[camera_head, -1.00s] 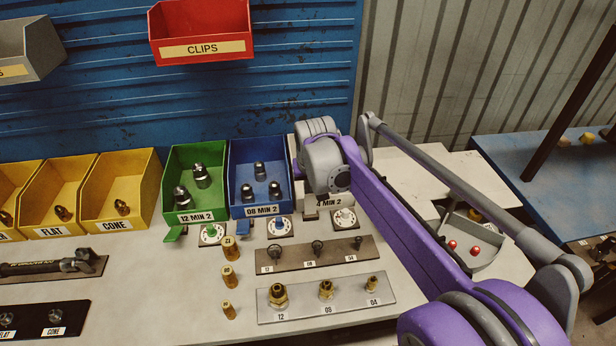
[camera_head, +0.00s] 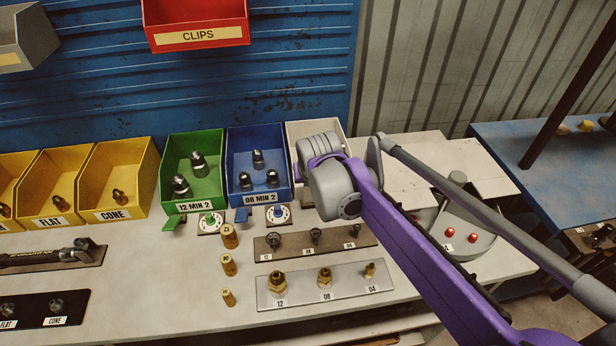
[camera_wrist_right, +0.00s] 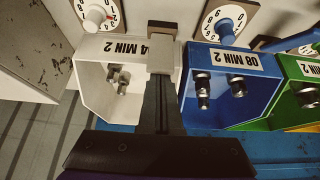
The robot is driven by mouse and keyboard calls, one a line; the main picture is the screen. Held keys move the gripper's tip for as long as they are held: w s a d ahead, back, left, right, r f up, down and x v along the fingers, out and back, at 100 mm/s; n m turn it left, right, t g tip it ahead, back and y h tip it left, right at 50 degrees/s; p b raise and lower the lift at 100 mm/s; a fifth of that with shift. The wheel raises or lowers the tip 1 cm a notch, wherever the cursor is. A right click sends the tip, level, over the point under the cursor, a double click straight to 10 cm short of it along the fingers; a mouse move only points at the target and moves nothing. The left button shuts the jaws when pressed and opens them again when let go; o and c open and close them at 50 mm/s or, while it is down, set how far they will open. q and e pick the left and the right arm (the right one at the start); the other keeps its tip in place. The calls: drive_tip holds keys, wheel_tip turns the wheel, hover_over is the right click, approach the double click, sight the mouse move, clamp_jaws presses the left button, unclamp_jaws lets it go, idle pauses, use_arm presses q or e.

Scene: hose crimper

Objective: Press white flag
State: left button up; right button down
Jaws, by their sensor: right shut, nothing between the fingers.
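The white bin (camera_head: 318,130), labelled 04 MIN 2, stands right of the blue bin; it also shows upside down in the wrist view (camera_wrist_right: 93,85). My right gripper (camera_wrist_right: 162,78) is shut and empty, pointing at the bin's front edge. A pale block (camera_wrist_right: 160,54) shows at its fingertips, partly covering the label; it may be the white flag, but I cannot tell it from a finger part or confirm contact. In the head view my right wrist hides the fingers and the flag area. The white dial (camera_wrist_right: 96,16) is beside the block. My left gripper is out of view.
The blue flag (camera_head: 242,215) and green flag (camera_head: 175,222) project below the blue bin (camera_head: 258,170) and green bin (camera_head: 192,172). A tray with red balls (camera_head: 470,240) stands right.

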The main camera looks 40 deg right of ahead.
sight(309, 196)
drive_tip(key=s+t, duration=0.1)
drive_tip(key=a+t+h, duration=0.1)
drive_tip(key=s+t, duration=0.1)
drive_tip(key=shift+s+a+f+h, duration=0.25)
drive_tip(key=shift+s+f+h, duration=0.05)
drive_tip(key=shift+f+h, duration=0.1)
drive_tip(key=shift+s+a+f, duration=0.25)
drive_tip(key=shift+s+f, duration=0.1)
drive_tip(key=shift+s, duration=0.15)
drive_tip(key=shift+s+a+f, duration=0.25)
drive_tip(key=shift+s+f, duration=0.05)
drive_tip(key=shift+s, duration=0.15)
drive_tip(key=shift+w+d, duration=0.1)
drive_tip(key=shift+w, duration=0.05)
drive_tip(key=shift+w+d+f, duration=0.1)
drive_tip(key=shift+w+d, duration=0.2)
drive_tip(key=shift+w, duration=0.25)
